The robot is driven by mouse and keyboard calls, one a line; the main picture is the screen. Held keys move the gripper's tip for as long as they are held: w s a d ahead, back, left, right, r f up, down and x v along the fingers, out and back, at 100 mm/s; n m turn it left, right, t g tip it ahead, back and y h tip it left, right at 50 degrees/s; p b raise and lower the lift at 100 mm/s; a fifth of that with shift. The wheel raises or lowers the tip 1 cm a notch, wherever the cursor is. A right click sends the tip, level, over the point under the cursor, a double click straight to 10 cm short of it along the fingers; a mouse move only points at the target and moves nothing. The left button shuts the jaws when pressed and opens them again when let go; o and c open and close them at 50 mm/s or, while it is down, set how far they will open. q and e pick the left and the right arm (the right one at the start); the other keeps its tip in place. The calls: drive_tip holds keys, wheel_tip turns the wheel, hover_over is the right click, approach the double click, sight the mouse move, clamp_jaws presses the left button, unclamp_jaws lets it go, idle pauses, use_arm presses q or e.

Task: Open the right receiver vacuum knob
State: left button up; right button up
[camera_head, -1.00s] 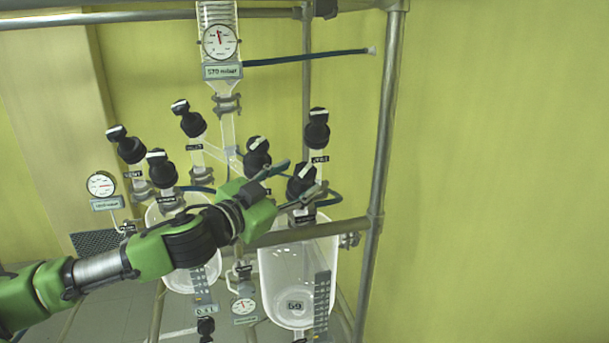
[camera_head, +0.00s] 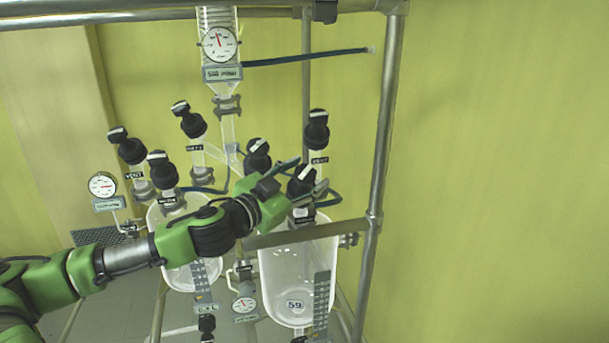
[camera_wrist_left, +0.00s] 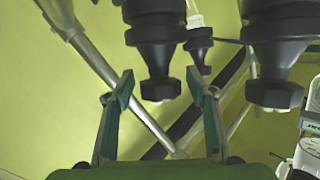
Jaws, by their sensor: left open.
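The right receiver vacuum knob (camera_head: 301,182) is a black knob on a glass neck above the right glass receiver (camera_head: 298,270), in the head view. A small dark label sits under it, too blurred to read surely. My left gripper (camera_head: 305,176) is open, with one finger on each side of this knob. In the left wrist view, the open fingers (camera_wrist_left: 160,78) straddle the lower end of a black knob (camera_wrist_left: 160,84), with gaps showing on both sides. The picture there is upside down. My right gripper is in neither view.
Another black knob (camera_head: 257,156) stands close to the left of the gripper, and one (camera_head: 317,130) stands behind it. A metal rail (camera_head: 290,235) runs below the gripper and a metal post (camera_head: 380,150) stands right. Free room lies right of the post.

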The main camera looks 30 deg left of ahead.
use_arm(q)
drive_tip(key=c, duration=1.1)
